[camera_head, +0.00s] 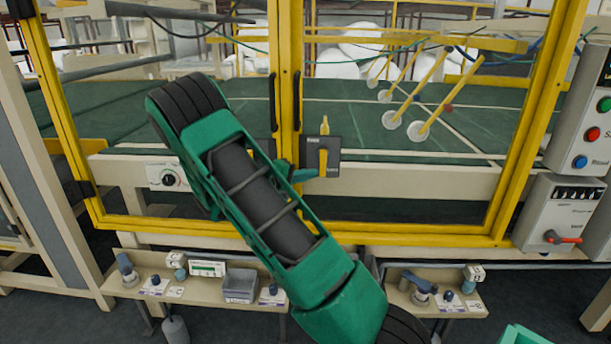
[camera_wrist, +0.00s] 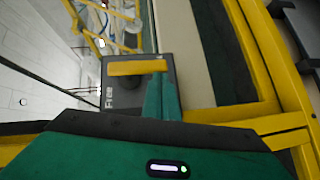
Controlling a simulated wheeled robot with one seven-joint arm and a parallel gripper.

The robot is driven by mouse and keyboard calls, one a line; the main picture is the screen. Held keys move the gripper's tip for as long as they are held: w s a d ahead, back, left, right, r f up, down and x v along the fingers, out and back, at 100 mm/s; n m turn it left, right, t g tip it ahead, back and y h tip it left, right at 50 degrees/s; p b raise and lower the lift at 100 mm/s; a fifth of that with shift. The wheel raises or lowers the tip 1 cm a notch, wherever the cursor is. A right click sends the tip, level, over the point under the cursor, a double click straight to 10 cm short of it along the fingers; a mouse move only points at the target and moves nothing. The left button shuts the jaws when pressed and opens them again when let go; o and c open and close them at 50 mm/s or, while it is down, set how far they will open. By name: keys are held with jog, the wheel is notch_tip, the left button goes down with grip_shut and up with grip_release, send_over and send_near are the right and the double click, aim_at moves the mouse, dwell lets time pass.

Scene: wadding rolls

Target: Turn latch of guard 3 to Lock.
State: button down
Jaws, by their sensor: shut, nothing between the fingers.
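The latch (camera_head: 322,160) is a yellow handle on a dark square plate (camera_head: 334,143) at the guard's middle post. The handle stands upright in the head view. In the wrist view, the handle (camera_wrist: 138,68) lies across the picture, and the plate (camera_wrist: 109,78) reads "Free". The other label is too small or hidden to read. My gripper (camera_head: 303,174) is shut and empty, just left of the handle's lower part. In the wrist view its green fingers (camera_wrist: 160,96) overlap the plate beside the handle; I cannot tell whether they touch it. No guard number is readable.
The yellow guard frame (camera_head: 390,238) surrounds clear panels, with two black door handles (camera_head: 297,102) above the latch. A round selector (camera_head: 168,179) is on the left rail. Control boxes (camera_head: 565,215) stand right. Small shelves (camera_head: 440,302) with fittings are below.

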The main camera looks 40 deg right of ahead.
dwell(0.5)
jog(key=w+a, duration=0.3)
jog(key=a, duration=0.9)
jog(key=shift+w+a, duration=0.15)
jog(key=shift+a, duration=0.25)
